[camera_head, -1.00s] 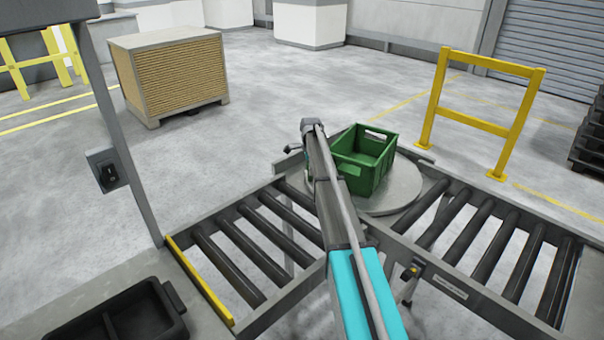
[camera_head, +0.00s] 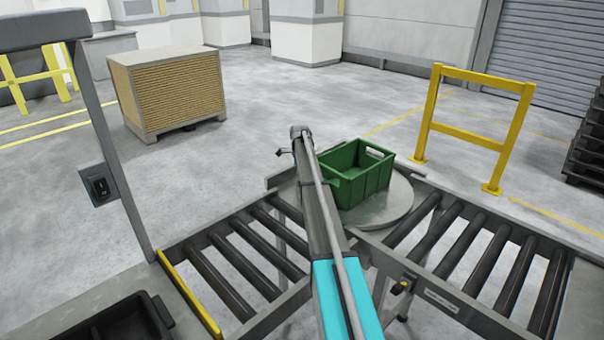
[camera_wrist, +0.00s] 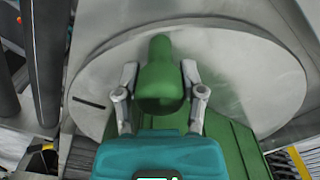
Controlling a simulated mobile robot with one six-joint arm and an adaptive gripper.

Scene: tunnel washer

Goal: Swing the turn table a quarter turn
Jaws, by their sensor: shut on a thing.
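The turn table is a round grey plate (camera_head: 398,207) between two roller tracks in the head view. A green crate (camera_head: 366,190) stands upright on it. In the wrist view the grey plate (camera_wrist: 245,60) fills much of the picture, with a green ribbed surface (camera_wrist: 235,150) low on the right. My gripper (camera_wrist: 160,95) is shut on a rounded green handle (camera_wrist: 160,60), one finger on each side, above the plate. In the head view my arm covers the left of the plate, and my fingers and the handle cannot be made out.
Roller tracks lie left (camera_head: 235,245) and right (camera_head: 465,250) of the plate. A yellow barrier (camera_head: 480,138) stands behind the right track. A grey post with a switch box (camera_head: 98,184) stands at left. A slatted crate (camera_head: 170,90) sits on open floor behind.

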